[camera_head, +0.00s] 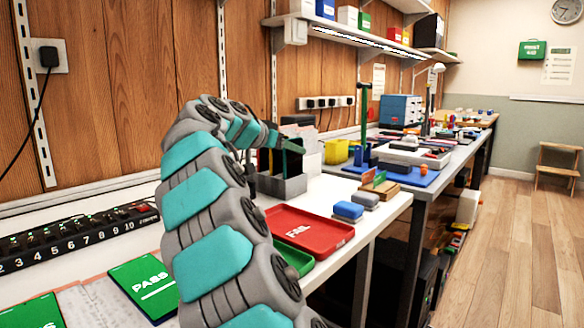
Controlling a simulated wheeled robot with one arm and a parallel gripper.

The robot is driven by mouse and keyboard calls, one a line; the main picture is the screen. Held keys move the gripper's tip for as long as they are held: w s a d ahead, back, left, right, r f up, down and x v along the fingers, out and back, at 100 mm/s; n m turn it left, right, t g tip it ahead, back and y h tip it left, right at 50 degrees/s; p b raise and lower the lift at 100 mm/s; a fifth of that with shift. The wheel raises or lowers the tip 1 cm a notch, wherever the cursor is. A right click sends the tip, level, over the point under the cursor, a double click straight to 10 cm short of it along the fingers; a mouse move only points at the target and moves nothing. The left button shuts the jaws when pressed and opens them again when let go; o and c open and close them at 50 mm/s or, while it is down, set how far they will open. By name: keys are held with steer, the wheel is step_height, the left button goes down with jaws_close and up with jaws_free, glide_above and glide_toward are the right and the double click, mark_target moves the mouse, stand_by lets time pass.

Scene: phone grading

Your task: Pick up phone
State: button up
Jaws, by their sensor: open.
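My teal-and-grey arm rises from the bottom and bends over toward the wall bench. My gripper (284,148) is at its far end, small and partly hidden by the arm, above a grey rack (290,186). It is open, and I see nothing held in it. Dark upright slabs in or behind the rack may be phones, but they are too small to tell. A black numbered strip (75,238) with slots lies at the left; whether phones stand in it is unclear.
A red FAIL tray (312,230) lies right of my arm, with a green tray (292,258) partly hidden beside it. Green PASS panels (146,284) lie at lower left. Blue and grey blocks (348,210) sit near the bench edge.

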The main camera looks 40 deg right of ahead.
steer(key=x, duration=0.5)
steer(key=shift+w+a, duration=0.1)
jaws_close()
stand_by(1.2)
